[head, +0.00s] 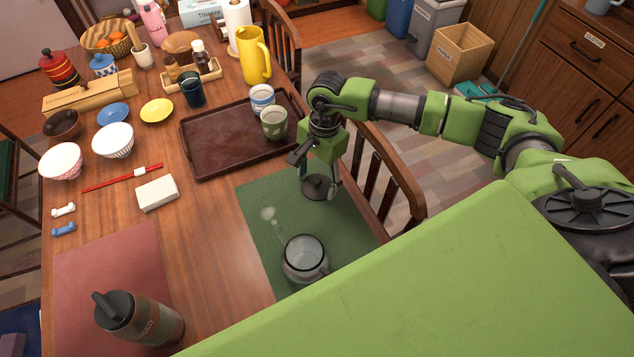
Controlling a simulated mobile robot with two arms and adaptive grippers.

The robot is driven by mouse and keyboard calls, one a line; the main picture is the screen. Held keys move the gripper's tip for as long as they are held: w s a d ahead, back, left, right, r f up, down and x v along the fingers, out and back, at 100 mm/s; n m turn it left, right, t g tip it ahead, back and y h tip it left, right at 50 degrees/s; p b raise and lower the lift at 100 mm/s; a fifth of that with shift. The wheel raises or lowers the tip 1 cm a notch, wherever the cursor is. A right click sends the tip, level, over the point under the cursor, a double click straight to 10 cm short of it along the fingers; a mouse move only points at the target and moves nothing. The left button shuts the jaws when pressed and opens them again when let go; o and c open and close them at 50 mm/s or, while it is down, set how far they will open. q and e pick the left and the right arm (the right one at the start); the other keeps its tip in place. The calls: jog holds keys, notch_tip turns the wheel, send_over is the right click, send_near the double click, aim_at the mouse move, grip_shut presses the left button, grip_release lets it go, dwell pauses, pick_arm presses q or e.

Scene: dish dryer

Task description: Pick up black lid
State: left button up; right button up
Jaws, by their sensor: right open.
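The black lid (317,188) is a dark round disc with a knob, over the upper right part of the green placemat (262,205). My right gripper (320,180) points down right at the lid, its fingers open around the knob area. I cannot tell whether the fingers touch the lid. The gripper hides part of the lid's top. A glass pot (304,262) with an open top stands nearer to me on the same mat. My left gripper is not in view.
A brown tray (215,150) with two cups lies beyond the mat. A chair (400,190) stands close along the table's right edge, beneath my right arm. Bare wood lies between the placemats.

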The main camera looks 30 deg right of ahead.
jog(key=shift+f, duration=0.2)
jog(key=c, duration=1)
jog(key=shift+s, duration=0.1)
jog(key=shift+c, duration=1.1)
jog(key=shift+s+f, duration=0.1)
jog(key=shift+s, duration=0.05)
jog(key=shift+c, duration=1.1)
